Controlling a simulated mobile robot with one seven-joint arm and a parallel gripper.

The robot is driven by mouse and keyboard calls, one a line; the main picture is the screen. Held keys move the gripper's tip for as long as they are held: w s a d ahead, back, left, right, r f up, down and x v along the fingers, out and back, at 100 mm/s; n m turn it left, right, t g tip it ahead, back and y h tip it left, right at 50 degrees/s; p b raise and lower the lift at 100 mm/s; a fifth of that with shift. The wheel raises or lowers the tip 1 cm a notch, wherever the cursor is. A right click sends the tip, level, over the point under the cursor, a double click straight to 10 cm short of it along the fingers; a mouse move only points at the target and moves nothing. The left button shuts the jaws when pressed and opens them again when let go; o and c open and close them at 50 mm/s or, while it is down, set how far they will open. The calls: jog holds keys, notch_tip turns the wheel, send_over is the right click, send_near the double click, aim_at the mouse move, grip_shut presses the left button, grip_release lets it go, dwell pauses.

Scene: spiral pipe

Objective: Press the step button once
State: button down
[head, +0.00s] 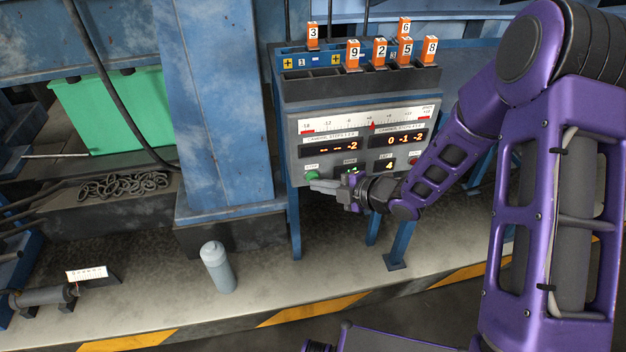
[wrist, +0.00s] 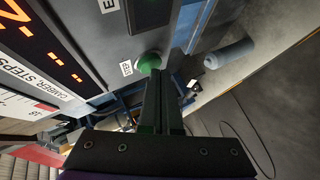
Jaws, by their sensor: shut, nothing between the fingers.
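The green step button (head: 312,175) sits at the lower left of the grey control panel (head: 292,130). In the wrist view the round green button (wrist: 150,62) shows beside a small white label (wrist: 126,68). My gripper (head: 316,185) is shut and empty, its fingertips at the button's lower edge. In the wrist view the shut fingers (wrist: 168,82) end right beside the button. I cannot tell whether they touch it. The panel's displays read "-2" on the left, "0 -1 -2" on the right and "4" below.
Orange numbered tags (head: 352,54) stand on the rack above the panel. A grey bottle (head: 217,267) stands on the floor ledge; it also shows in the wrist view (wrist: 230,54). A blue column (head: 222,110) rises left of the panel. The ledge has a yellow-black edge.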

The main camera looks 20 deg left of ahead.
jog(key=shift+s, duration=0.15)
jog(key=s+d, duration=0.2)
jog(key=s, duration=0.1)
jog(key=s+d, duration=0.1)
jog(key=s, duration=0.1)
jog(key=shift+s, duration=0.1)
dwell(0.4)
dwell(0.7)
